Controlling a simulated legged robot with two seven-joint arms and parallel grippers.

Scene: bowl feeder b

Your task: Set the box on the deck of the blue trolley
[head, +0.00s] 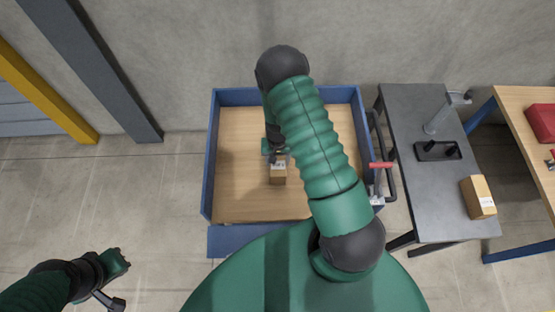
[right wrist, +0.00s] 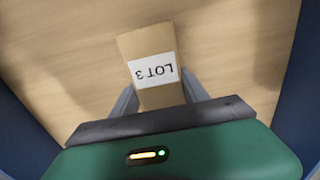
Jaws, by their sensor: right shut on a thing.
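A small brown cardboard box (head: 278,174) is over the wooden deck of the blue trolley (head: 238,150). In the right wrist view the box (right wrist: 158,95) has a white label reading "LOT 3". My right gripper (head: 277,161) has its two grey fingers on either side of the box, shut on it. From above I cannot tell whether the box touches the deck. My left gripper (head: 122,262) is low at the left, away from the trolley, and its fingers are too small to read.
A dark grey table (head: 420,185) right of the trolley holds another labelled cardboard box (head: 478,197), a black tray (head: 438,150) and a grey stand. A wooden bench (head: 525,110) with a red bin (head: 543,122) is far right. The deck around the held box is clear.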

